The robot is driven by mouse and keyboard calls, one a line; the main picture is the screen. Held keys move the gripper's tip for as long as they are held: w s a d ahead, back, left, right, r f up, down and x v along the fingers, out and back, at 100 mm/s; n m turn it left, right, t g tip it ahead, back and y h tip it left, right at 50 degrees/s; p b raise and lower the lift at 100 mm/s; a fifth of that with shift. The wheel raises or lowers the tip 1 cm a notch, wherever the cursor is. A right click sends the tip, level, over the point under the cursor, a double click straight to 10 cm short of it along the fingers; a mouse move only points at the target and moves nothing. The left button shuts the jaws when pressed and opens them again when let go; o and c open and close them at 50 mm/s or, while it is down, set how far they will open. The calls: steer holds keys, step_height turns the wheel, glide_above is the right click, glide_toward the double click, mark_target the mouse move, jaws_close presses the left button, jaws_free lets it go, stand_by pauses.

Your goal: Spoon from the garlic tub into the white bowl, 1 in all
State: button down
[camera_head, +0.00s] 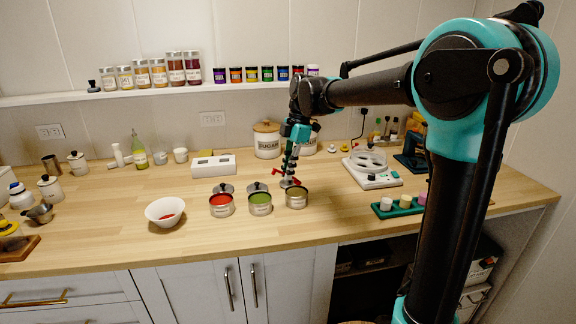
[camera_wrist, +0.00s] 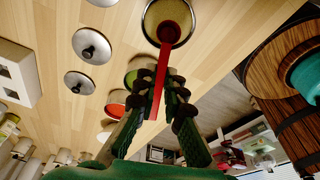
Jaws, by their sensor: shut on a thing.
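My gripper (camera_head: 289,172) is shut on a red spoon (camera_wrist: 174,52), which shows between its fingers in the wrist view. The spoon's bowl end is over or inside the opening of a round metal tub (camera_wrist: 150,22) with dull yellowish contents. This looks like the rightmost of three tubs (camera_head: 297,201) in the head view; its label is not readable, so I cannot tell surely that it is the garlic tub. Whether the spoon carries anything is unclear. The white bowl (camera_head: 157,205) stands left of the tubs with some red stuff inside.
A red-filled tub (camera_head: 221,207) and a green-filled tub (camera_head: 260,206) stand between bowl and rightmost tub. Loose lids (camera_wrist: 91,46) lie behind the tubs. A green tray (camera_head: 398,209) is right.

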steer(key=shift+w+d+x, duration=0.1)
steer(key=shift+d+x, duration=0.1)
steer(key=shift+x, duration=0.8)
steer(key=shift+w+d+x, duration=0.15)
steer(key=shift+d+x, duration=0.05)
steer(key=shift+x, duration=0.8)
steer(key=shift+f, duration=0.15)
steer(key=shift+s+a+v, duration=0.15)
steer(key=shift+a+v, duration=0.1)
steer(key=shift+v, duration=1)
steer(key=shift+s+a+v, duration=0.15)
steer(key=shift+a+v, duration=0.05)
steer(key=shift+v, duration=1)
steer(key=shift+s+a+v, duration=0.15)
steer(key=shift+a+v, duration=0.1)
steer(key=shift+v, duration=1)
